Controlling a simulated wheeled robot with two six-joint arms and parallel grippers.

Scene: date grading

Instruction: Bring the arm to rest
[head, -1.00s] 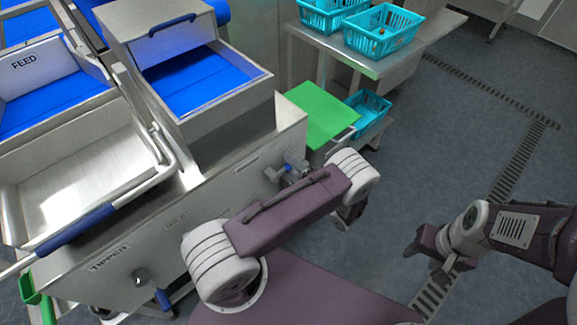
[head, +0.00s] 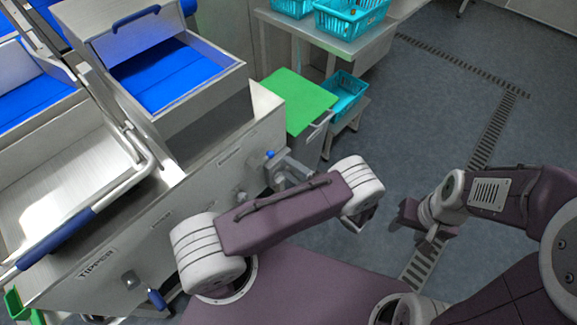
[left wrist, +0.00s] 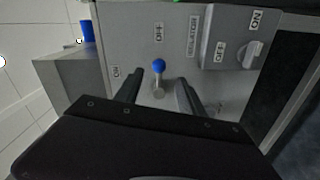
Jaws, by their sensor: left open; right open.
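My left gripper (left wrist: 159,78) is open in the left wrist view, facing a grey panel. A small lever with a blue ball knob (left wrist: 158,65) shows between its two dark fingers, which appear apart from it. The blue knob also shows in the head view (head: 270,154), on the side panel of the tipper machine (head: 165,235). My right gripper (head: 413,214) is over the floor at the right, small and holding nothing visible.
A switch box (left wrist: 236,38) with a rotary knob sits beside the lever. A green board (head: 297,100) and a teal basket (head: 346,90) stand beyond the machine. More teal baskets rest on a steel table (head: 335,43). The floor at right is clear, with a drain grate.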

